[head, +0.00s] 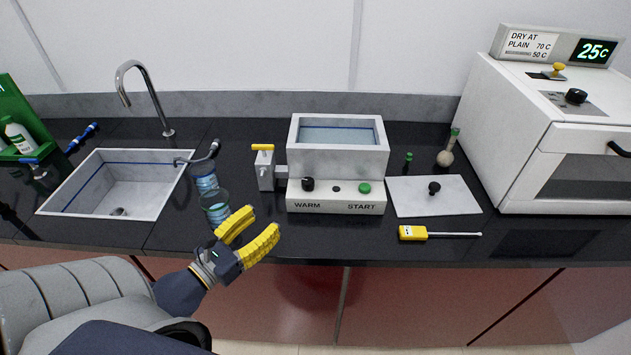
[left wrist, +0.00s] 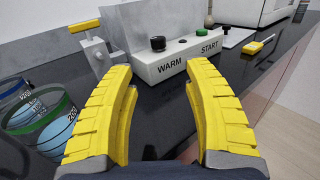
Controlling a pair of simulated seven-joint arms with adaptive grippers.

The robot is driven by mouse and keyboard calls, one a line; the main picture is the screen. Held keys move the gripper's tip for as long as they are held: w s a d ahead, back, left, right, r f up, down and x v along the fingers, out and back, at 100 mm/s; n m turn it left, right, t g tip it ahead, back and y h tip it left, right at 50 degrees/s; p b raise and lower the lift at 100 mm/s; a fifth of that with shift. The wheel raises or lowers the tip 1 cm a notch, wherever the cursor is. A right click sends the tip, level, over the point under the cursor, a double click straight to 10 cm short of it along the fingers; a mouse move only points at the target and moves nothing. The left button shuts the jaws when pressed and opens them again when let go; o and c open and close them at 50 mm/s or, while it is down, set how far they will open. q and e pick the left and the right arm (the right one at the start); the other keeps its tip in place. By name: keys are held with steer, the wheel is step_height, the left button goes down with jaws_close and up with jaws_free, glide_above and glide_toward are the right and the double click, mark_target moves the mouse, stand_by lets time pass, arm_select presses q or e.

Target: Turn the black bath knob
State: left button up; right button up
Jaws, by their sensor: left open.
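The black bath knob (head: 308,184) sits above the word WARM on the front panel of the white water bath (head: 336,206). It also shows in the left wrist view (left wrist: 158,43). A green button (head: 364,188) sits above START to its right. The gripper is not touching the knob. My right gripper is not in view.
A yellow-handled valve (head: 264,165) stands left of the bath. A sink (head: 120,182) is at left. A lid with a black knob (head: 434,196), a yellow thermometer (head: 412,233) and a white oven (head: 560,120) are at right.

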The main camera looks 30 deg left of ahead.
mark_target(304, 184)
arm_select(q)
steer(key=shift+a, duration=0.2)
steer(key=shift+w+d, duration=0.35)
steer(key=shift+w, duration=2.5)
steer(key=shift+w+d, duration=0.4)
steer(key=shift+w, duration=2.45)
steer(key=shift+w+d, duration=0.35)
steer(key=shift+w, duration=2.5)
steer(key=shift+c, duration=0.3)
jaws_close()
